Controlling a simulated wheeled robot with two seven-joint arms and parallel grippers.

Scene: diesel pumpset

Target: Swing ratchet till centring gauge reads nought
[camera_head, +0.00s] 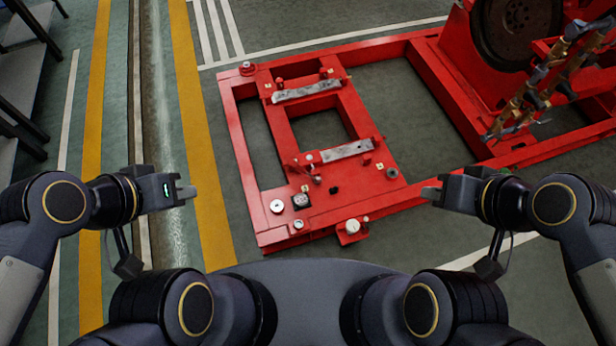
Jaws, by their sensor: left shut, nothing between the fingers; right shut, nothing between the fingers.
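A red steel frame (377,199) lies on the floor in front of me, with two grey metal bars across it. A small dark square piece with a round face (300,201) sits near its front left corner; it may be the centring gauge, but I cannot read it. A pale round disc (277,206) is beside it. A pale knob (352,226) sits on a bracket at the front edge. I cannot make out a ratchet for certain. My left gripper (187,193) is shut and empty, left of the frame. My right gripper (430,192) is shut and empty, right of the pale knob.
A red machine with a large dark wheel (518,28) stands at the back right, with brass-coloured pipework (540,85) beside it. Grey shelving (30,80) is at the far left. Yellow and white floor lines run left of the frame, where the floor is clear.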

